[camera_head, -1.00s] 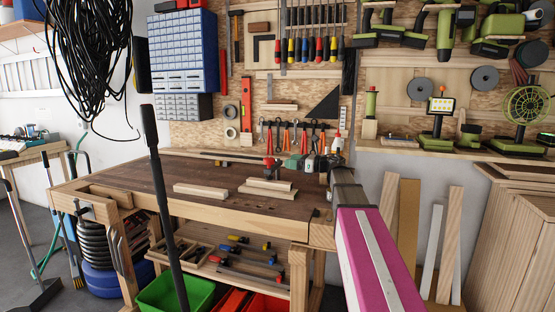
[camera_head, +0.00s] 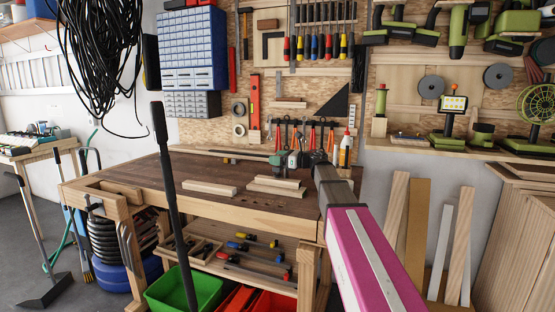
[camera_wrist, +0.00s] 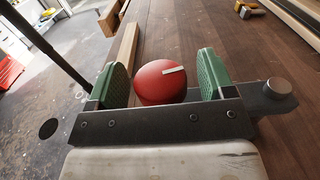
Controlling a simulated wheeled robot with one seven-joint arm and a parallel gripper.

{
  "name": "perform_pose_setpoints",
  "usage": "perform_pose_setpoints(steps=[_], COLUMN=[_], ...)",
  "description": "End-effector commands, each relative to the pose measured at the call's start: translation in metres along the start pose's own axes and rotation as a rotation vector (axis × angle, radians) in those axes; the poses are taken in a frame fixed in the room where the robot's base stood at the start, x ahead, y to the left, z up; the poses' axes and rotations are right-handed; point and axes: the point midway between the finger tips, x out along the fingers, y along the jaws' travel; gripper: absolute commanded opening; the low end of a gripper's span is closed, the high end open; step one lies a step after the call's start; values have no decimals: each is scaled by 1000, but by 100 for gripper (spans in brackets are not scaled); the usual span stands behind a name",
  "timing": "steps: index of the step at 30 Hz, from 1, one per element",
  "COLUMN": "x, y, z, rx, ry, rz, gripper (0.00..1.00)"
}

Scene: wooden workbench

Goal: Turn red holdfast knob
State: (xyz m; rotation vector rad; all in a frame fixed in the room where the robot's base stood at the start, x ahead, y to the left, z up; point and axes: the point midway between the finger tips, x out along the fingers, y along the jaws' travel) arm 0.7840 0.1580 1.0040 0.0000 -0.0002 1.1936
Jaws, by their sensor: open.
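The red holdfast knob (camera_wrist: 162,82) is round, with a white mark on its top face, and sits centrally in the wrist view. My gripper (camera_wrist: 159,64) is open, with one green finger on each side of the knob. A gap shows between the knob and each finger, wider on the right. In the head view my gripper (camera_head: 290,160) is at the back right of the workbench (camera_head: 150,177). I cannot make out the knob there; the gripper seems to cover it. The holdfast's lower part is hidden in the wrist view.
Light wood pieces (camera_head: 210,188) and (camera_head: 275,186) lie on the bench just left and in front of my gripper. Pliers (camera_head: 305,135) hang on the back wall. The bench's left half is mostly clear.

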Motion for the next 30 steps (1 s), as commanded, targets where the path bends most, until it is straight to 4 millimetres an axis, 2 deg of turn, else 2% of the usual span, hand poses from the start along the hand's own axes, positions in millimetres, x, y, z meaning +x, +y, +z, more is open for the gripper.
perform_pose_setpoints(steps=[8, 12, 13, 23, 30], x=[1, 1, 1, 1, 1], y=[0, 0, 0, 2, 4], z=[0, 0, 0, 0, 0], rx=[0, 0, 0, 0, 0], ry=[0, 0, 0, 0, 1], rz=[0, 0, 0, -29, -153], gripper=[76, 30, 26, 26, 26])
